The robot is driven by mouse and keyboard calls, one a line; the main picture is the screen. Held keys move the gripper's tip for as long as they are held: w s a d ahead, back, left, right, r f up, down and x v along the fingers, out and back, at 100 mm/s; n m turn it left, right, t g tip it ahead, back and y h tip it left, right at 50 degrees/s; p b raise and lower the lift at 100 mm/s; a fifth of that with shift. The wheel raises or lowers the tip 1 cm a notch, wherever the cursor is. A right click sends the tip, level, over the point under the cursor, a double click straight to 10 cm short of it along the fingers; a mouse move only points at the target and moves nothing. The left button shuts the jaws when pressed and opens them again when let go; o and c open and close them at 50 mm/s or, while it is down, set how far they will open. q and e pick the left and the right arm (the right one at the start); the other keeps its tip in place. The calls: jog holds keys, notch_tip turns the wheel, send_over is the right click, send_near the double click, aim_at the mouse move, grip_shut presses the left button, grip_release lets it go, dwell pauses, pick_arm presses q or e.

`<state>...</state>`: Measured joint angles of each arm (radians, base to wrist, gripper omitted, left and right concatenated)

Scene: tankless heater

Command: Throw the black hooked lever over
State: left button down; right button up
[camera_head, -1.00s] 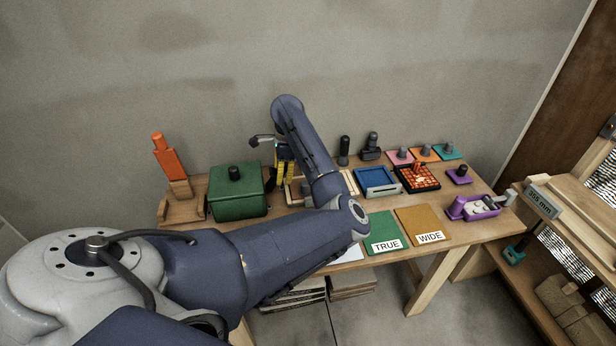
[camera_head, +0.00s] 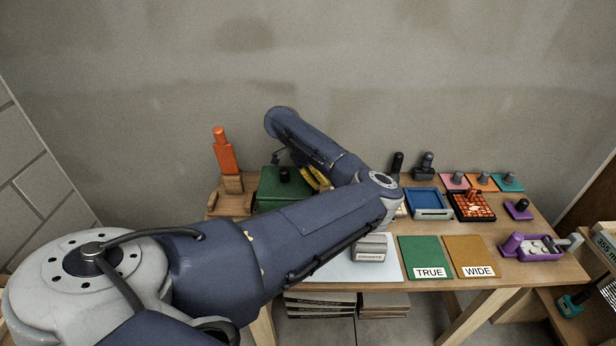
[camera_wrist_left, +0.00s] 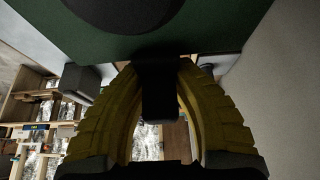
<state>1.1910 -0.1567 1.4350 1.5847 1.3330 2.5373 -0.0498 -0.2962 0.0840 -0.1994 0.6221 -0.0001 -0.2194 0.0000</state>
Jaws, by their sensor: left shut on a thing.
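In the left wrist view a black bar (camera_wrist_left: 158,95), which looks like the black hooked lever, stands between the yellow fingers of my left gripper (camera_wrist_left: 157,68). The fingers are shut on it. Its far end runs up against a dark green surface, and its hook cannot be made out. In the head view the yellow fingers of my left gripper (camera_head: 315,178) show behind my forearm, just right of the green box's black knob. The lever is hidden there by my arm. My right gripper is not in view.
The green box (camera_head: 268,188) with a black knob (camera_head: 284,174) is close to the gripper; its lid (camera_wrist_left: 235,25) fills the top of the wrist view. An orange upright piece (camera_head: 224,155) stands left. A blue tray (camera_head: 427,202) and green and ochre mats (camera_head: 425,252) lie right.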

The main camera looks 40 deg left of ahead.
pick_arm(q)
jog(key=shift+s+f, duration=0.15)
jog(key=shift+f, duration=0.05)
dwell(0.3)
jog(key=c, duration=1.1)
grip_release()
jog(key=shift+r, duration=0.1)
jog(key=shift+a+r, duration=0.15)
jog(key=shift+r, duration=0.15)
jog(key=v, duration=1.1)
jog(key=shift+s+a+r, duration=0.1)
jog(key=shift+a, duration=0.05)
